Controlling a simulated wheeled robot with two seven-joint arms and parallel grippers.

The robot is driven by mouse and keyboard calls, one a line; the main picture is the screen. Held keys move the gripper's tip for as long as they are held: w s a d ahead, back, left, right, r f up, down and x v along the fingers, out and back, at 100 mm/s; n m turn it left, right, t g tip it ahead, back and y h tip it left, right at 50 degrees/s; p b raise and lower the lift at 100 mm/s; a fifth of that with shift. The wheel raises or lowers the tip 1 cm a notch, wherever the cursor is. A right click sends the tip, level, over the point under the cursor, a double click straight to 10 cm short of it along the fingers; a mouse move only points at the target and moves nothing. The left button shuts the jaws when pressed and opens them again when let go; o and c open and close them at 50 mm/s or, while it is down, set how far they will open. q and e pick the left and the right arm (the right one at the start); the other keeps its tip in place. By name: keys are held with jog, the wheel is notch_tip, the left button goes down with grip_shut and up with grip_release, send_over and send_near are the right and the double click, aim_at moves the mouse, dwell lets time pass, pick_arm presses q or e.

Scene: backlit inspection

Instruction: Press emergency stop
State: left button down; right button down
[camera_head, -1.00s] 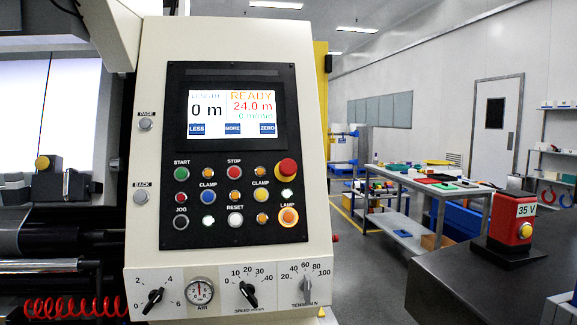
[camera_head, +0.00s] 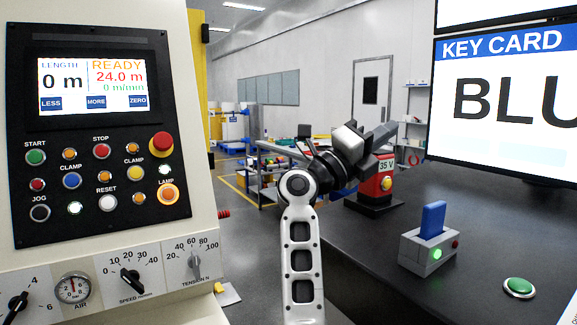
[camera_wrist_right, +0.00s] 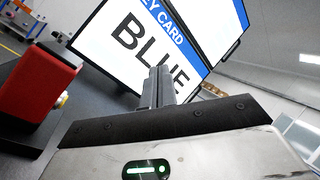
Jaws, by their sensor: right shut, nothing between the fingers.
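The emergency stop is a red mushroom button (camera_head: 162,143) on a yellow ring, at the upper right of the black control panel (camera_head: 90,215) in the head view. Nothing covers it. My right gripper (camera_head: 385,132) is raised right of the panel, well apart from it, in front of a red box marked 35 V (camera_head: 373,190). In the right wrist view its fingers (camera_wrist_right: 158,84) are shut together and empty, with a screen reading "KEY CARD BLUE" (camera_wrist_right: 130,55) behind them. The red box (camera_wrist_right: 38,98) stands at left there. My left gripper is not in view.
A dark bench (camera_head: 445,290) fills the right side. On it are a grey card reader (camera_head: 425,258) with a blue card (camera_head: 432,219) and a green button (camera_head: 519,286). The screen (camera_head: 500,95) hangs above. A workbench stands farther back.

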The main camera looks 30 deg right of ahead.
jog(key=a+r+t+y, duration=0.7)
jog(key=r+t+y, duration=0.2)
jog(key=y, duration=0.8)
jog(key=shift+a+m+b, duration=0.3)
jog(key=shift+a+b, duration=0.05)
jog(key=shift+b, duration=0.1)
jog(key=shift+y, duration=0.3)
